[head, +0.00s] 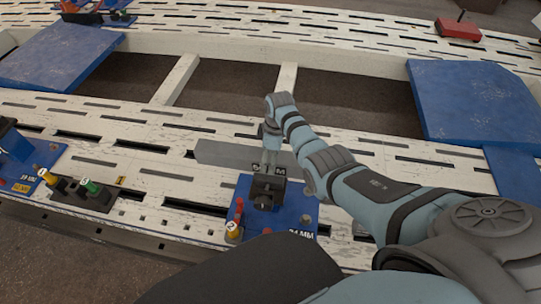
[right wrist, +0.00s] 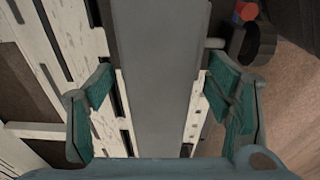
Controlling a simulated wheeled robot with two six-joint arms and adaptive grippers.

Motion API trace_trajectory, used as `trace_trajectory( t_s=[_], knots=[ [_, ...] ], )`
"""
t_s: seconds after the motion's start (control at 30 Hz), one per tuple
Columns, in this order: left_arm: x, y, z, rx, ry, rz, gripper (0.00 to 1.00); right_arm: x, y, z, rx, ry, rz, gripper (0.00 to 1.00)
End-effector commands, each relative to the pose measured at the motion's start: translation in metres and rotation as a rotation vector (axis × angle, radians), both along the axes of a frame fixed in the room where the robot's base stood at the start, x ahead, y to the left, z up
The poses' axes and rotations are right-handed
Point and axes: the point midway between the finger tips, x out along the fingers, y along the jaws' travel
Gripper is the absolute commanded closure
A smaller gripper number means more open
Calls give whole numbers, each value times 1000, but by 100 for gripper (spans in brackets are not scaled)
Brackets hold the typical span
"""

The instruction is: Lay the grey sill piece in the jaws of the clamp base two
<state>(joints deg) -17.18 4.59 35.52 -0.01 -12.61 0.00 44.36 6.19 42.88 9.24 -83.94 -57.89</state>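The grey sill piece (head: 226,154) is a long flat bar lying on the white slatted bench, just behind a blue base plate (head: 302,215) with a black clamp (head: 265,191). In the right wrist view, my right gripper (right wrist: 163,103) is open. The sill piece (right wrist: 160,75) runs between its two teal fingers, with gaps visible beside it. My left gripper is out of view.
Large blue panels lie at the upper left (head: 55,55) and right (head: 475,100). A red box (head: 458,29) sits on the far rail. Dark openings separate the rails.

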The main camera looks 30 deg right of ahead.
Motion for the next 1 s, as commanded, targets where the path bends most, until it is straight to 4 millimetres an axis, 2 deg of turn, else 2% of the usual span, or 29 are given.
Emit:
trace_trajectory(
  t_s=[0.2,0.3,0.37,0.7,0.83,1.0],
  knots=[
    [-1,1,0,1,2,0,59,-3,0,-2,0,8,0,27],
    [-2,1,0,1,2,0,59,-2,-1,4,-1,4,-1,27],
    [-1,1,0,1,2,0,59,-2,-2,13,0,1,-1,27],
    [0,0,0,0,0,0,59,-7,-8,102,-1,-2,0,27],
    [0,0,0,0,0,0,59,-8,-9,117,-1,-1,0,27],
    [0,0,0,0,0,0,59,-9,-9,119,-1,2,0,27]
  ],
)
